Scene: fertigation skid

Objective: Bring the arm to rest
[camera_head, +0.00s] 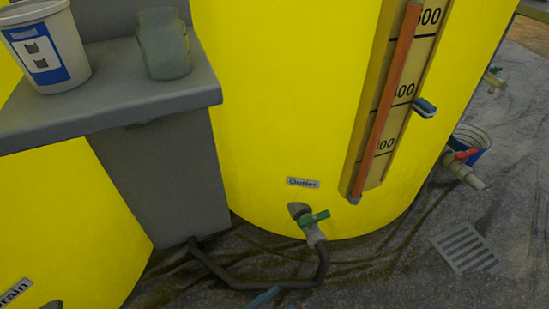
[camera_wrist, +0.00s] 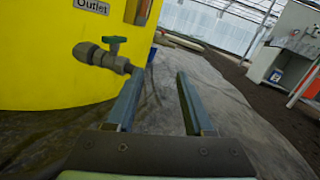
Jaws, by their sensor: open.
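My gripper (camera_wrist: 156,98) is open and empty in the wrist view, its two blue-grey fingers apart. Just beyond and left of its left finger is the outlet valve (camera_wrist: 100,57) with a green handle (camera_wrist: 114,42), on the yellow tank (camera_wrist: 35,60). In the head view the same valve (camera_head: 309,223) sits low on the yellow tank (camera_head: 285,110), under the "Outlet" label (camera_head: 303,183). Only a small blue tip of my gripper (camera_head: 264,298) shows at the bottom edge there. The rest of my arm is out of view.
A dark hose (camera_head: 265,283) runs from the valve along the floor. A grey shelf (camera_head: 110,100) holds a white-blue bucket (camera_head: 48,50) and a grey-green jar (camera_head: 164,45). A red-handled valve (camera_head: 464,166), a bucket (camera_head: 470,144) and a floor grate (camera_head: 465,247) are at right. Open floor lies right of the gripper.

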